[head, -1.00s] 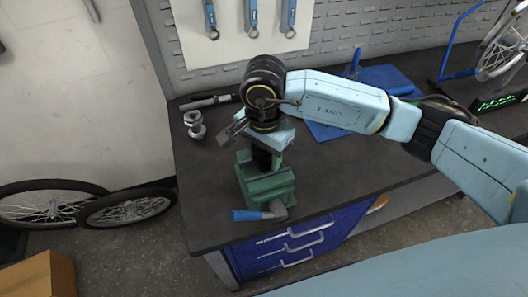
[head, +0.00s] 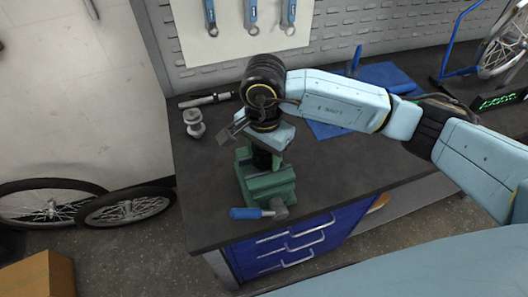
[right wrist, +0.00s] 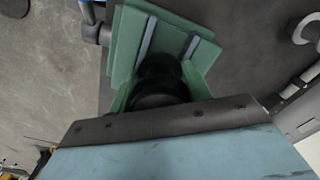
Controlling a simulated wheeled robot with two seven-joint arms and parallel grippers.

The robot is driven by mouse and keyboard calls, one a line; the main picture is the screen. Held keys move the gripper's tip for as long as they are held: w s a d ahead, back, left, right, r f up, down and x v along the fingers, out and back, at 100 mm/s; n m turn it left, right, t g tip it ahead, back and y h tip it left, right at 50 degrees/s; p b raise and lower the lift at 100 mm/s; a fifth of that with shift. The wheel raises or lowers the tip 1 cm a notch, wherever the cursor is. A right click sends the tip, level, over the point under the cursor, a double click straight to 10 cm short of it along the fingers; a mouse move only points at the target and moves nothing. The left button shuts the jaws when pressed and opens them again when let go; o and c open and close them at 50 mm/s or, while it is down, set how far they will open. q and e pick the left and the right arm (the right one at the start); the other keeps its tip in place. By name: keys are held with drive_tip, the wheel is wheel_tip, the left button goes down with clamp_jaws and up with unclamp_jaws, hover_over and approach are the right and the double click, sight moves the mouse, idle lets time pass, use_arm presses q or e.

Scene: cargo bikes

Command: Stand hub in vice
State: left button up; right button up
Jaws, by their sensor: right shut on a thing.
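The green vice (head: 268,188) stands at the bench's front left corner, its blue-gripped handle (head: 246,213) toward the front. My right gripper (head: 263,148) points down just above the vice, shut on a black round hub (head: 262,160). In the right wrist view the black hub (right wrist: 160,82) is at the near end of the gap between the vice's green jaws (right wrist: 127,38), which have grey strips. I cannot tell whether it touches them. My left gripper is out of view.
A silver flanged part (head: 194,123) stands on the bench left of the vice, with a dark and silver tool (head: 205,100) behind it. A blue mat (head: 385,78) lies behind my arm. Bare bench top lies right of the vice.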

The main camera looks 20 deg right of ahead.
drive_tip(key=o, duration=1.2)
